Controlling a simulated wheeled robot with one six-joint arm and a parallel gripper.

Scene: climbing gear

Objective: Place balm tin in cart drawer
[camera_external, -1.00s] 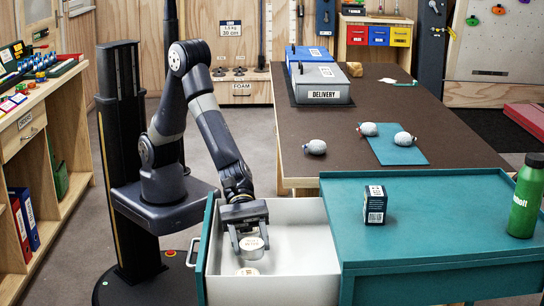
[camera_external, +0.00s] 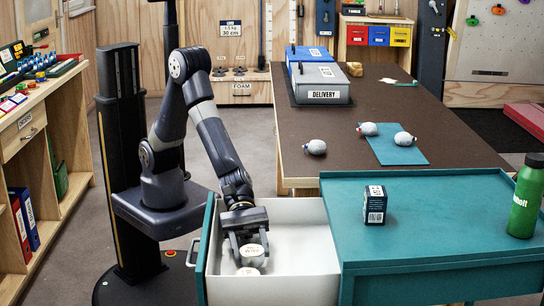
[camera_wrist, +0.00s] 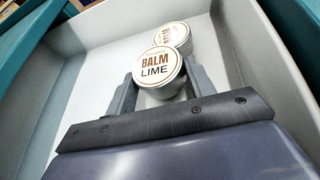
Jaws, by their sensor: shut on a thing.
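My gripper (camera_external: 252,240) reaches down into the open cart drawer (camera_external: 295,238). It is shut on a round balm tin (camera_external: 252,252) with a pale lid. In the wrist view the held tin (camera_wrist: 158,69) reads "BALM LIME" and sits between the two fingers. A second balm tin (camera_external: 248,271) lies in the drawer, just in front of the held one in the external view. In the wrist view this other tin (camera_wrist: 174,36) is partly covered by the held tin. I cannot tell whether the two tins touch. The drawer has a white inside and a teal front.
The teal cart top (camera_external: 440,220) carries a dark box (camera_external: 375,205) and a green bottle (camera_external: 526,197). A brown table (camera_external: 400,105) behind holds a delivery box (camera_external: 320,84) and several small grey bags. The drawer's right part is empty.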

